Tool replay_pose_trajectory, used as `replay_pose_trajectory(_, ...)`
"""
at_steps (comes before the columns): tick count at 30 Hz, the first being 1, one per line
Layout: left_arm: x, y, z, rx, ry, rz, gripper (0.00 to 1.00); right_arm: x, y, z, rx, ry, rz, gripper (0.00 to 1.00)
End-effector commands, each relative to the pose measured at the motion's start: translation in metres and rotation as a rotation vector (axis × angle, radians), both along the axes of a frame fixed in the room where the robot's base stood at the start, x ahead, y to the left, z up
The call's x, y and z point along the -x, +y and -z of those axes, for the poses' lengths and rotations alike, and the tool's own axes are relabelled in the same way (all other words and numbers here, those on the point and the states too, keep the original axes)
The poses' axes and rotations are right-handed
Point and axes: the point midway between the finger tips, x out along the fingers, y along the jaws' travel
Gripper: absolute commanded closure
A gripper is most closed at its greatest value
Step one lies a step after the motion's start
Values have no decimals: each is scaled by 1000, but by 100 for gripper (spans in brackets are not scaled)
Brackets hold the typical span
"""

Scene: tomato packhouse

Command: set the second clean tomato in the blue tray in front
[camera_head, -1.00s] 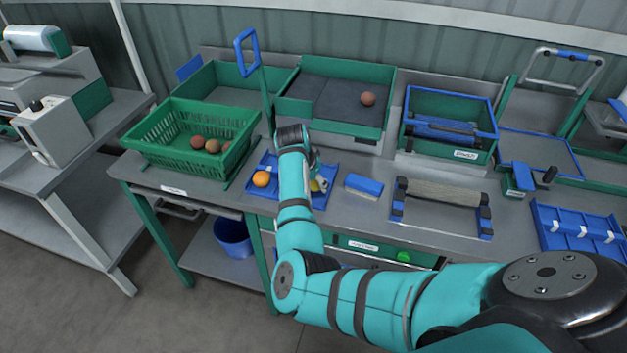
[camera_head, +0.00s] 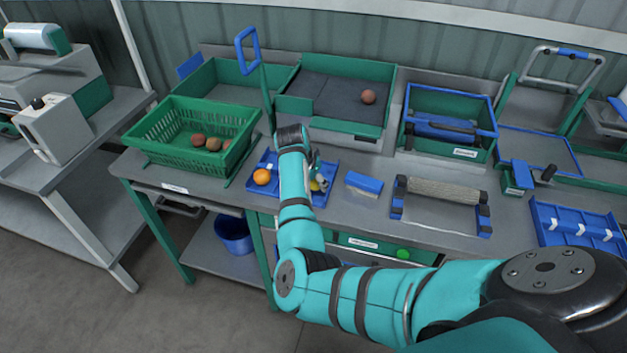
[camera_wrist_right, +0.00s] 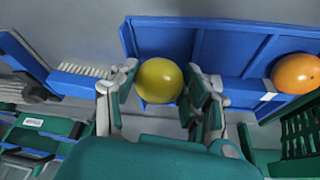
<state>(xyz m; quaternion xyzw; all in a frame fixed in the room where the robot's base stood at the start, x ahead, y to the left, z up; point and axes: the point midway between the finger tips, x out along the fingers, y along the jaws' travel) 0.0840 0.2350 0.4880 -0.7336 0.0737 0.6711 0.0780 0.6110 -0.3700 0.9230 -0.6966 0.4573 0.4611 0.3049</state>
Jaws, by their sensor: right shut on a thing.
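The blue tray in front (camera_head: 332,174) lies on the bench, partly hidden by my right arm. An orange tomato (camera_head: 262,176) sits in its left part; it also shows at the right edge of the wrist view (camera_wrist_right: 297,73). My right gripper (camera_wrist_right: 161,88) is shut on a yellow tomato (camera_wrist_right: 159,80), with a finger on each side. It holds the tomato at the tray's end compartment; the wrist view also shows the tray (camera_wrist_right: 225,48). Whether the tomato touches the tray floor I cannot tell. In the head view the right gripper (camera_head: 316,178) is mostly hidden. My left gripper is out of view.
A green basket (camera_head: 160,151) with several brownish tomatoes stands left of the tray. Behind is a green bin (camera_head: 345,127) with one reddish tomato (camera_head: 368,97). A blue brush (camera_head: 364,184) and a roller frame (camera_head: 440,191) lie to the right, close to the tray.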

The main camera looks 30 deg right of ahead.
Motion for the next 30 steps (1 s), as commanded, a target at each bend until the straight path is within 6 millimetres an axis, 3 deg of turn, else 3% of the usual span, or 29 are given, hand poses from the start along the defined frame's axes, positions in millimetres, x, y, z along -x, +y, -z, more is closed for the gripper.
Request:
replay_pose_trajectory(4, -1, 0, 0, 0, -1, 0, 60, 0, 0, 0, 1, -1, 0, 69)
replay_pose_trajectory(5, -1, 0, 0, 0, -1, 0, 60, 0, 0, 0, 1, -1, 0, 52)
replay_pose_trajectory(11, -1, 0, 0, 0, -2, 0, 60, 0, 0, 0, 1, -1, 0, 26)
replay_pose_trajectory(17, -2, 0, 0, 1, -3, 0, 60, 0, 0, 0, 0, 0, 0, 27)
replay_pose_trajectory(21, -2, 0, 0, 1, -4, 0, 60, 0, 0, 0, 0, 0, 0, 41)
replay_pose_trajectory(30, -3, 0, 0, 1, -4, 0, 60, 0, 0, 0, 0, 0, 0, 41)
